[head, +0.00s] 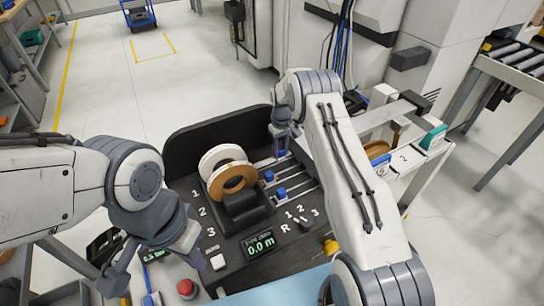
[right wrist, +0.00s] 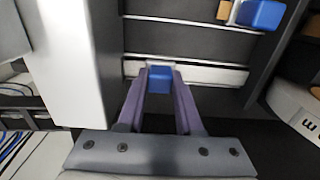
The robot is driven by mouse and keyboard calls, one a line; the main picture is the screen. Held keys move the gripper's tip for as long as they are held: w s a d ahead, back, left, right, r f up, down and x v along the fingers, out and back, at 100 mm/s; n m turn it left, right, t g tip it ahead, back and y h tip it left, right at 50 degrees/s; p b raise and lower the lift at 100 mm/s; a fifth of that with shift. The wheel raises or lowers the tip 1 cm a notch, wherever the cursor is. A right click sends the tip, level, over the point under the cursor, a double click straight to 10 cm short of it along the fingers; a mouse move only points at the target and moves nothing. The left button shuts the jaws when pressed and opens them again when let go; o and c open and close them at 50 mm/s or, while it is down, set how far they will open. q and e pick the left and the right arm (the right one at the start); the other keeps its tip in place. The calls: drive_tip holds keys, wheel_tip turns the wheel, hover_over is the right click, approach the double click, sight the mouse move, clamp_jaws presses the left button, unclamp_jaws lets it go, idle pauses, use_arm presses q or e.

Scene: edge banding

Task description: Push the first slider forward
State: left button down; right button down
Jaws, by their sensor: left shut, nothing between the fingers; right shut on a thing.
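The black machine panel (head: 225,245) has several slotted rails with blue sliders. My right gripper (head: 281,150) is at the farthest rail, shut on the blue first slider. In the right wrist view that slider (right wrist: 160,78) sits between the two purple fingertips on its pale rail. The second slider (head: 269,176) and the third slider (head: 281,194) stand on the nearer rails, untouched. Another blue slider with a tan part (right wrist: 262,14) shows at the top right of the wrist view. My left gripper (head: 197,260) is shut and empty over the panel's left front corner.
Two rolls, one white (head: 221,156) and one brown (head: 233,178), stand upright left of the rails. A display (head: 258,244) reads 0.0 m. A red button (head: 186,287) is at the front left. My right arm passes over the panel's right side, near a white rack (head: 425,165).

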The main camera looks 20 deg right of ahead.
sight(281, 149)
drive_tip(key=shift+w+d, duration=0.1)
drive_tip(key=shift+d, duration=0.2)
drive_tip(key=c, duration=0.8)
unclamp_jaws()
drive_tip(key=shift+d, duration=0.1)
drive_tip(key=shift+c, duration=0.2)
drive_tip(key=shift+a, duration=0.2)
wheel_tip(281, 149, up, 10)
drive_tip(key=b, duration=0.2)
drive_tip(key=shift+r, duration=0.25)
